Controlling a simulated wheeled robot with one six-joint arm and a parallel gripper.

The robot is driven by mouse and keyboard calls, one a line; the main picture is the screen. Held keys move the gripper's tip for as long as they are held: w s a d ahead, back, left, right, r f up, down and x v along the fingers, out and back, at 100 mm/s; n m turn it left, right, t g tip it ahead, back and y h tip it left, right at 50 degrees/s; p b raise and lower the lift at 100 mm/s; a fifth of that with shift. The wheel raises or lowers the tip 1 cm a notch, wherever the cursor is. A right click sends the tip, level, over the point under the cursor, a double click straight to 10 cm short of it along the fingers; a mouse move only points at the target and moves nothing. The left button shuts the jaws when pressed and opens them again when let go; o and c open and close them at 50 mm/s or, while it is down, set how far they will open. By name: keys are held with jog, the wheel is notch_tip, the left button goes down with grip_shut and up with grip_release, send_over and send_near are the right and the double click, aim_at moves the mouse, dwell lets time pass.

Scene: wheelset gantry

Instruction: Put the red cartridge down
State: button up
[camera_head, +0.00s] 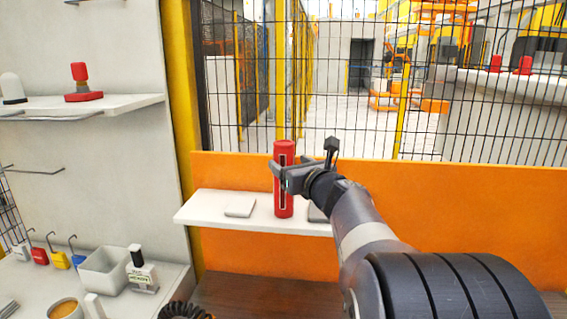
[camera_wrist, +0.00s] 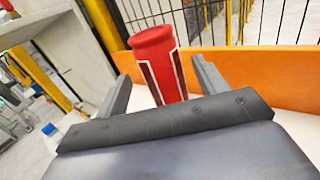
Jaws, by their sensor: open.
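The red cartridge (camera_head: 284,205) stands upright on the small white shelf (camera_head: 200,212) in front of the orange panel. It is a tall red cylinder with a dark, white-edged strip down its side. In the wrist view the red cartridge (camera_wrist: 157,62) is between the two fingers, with gaps at both sides. My gripper (camera_head: 279,172) is open around the upper part of the cartridge. It also shows in the wrist view (camera_wrist: 160,85), with its fingers apart. The cartridge's lower end is hidden in the wrist view by my gripper's body.
A flat grey pad (camera_head: 240,208) lies on the shelf left of the cartridge. Another grey piece (camera_head: 317,213) is partly hidden behind my arm. The orange panel (camera_head: 235,175) and wire mesh stand behind.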

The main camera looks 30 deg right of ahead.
jog(key=s, duration=0.6)
jog(key=shift+s+b, duration=0.15)
jog(key=shift+b, duration=0.2)
jog(key=shift+c, duration=0.6)
